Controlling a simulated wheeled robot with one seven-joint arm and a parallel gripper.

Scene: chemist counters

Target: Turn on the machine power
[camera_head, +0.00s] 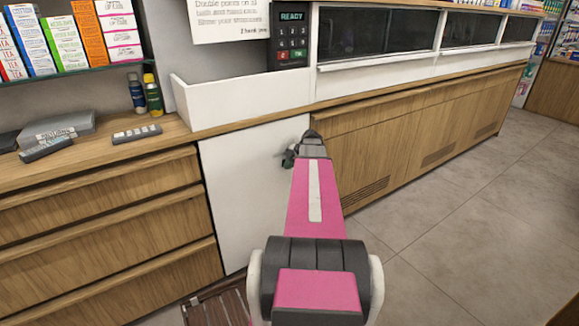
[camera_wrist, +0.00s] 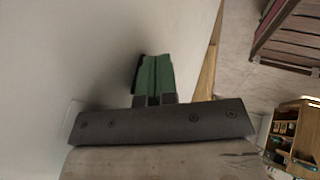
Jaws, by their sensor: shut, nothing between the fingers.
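The machine is a white unit with a dark keypad (camera_head: 292,38) at the top of the head view. Its display reads READY in green, above several grey keys and a row with small red and green keys. A white tray-like front (camera_head: 245,97) juts out below it. My gripper (camera_head: 289,157) is low in front of the white panel (camera_head: 238,185) under the counter, well below the keypad and mostly hidden by my pink arm. In the wrist view its green fingers (camera_wrist: 154,75) are together and empty, close beside a pale surface. No separate power switch can be made out.
A wooden counter (camera_head: 178,128) at left holds small bottles (camera_head: 152,95), a grey device (camera_head: 57,128) and a remote-like keypad (camera_head: 137,134). Boxes stand on the shelf above. Wooden cabinets (camera_head: 400,150) run right; open tiled floor (camera_head: 480,230) lies in front.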

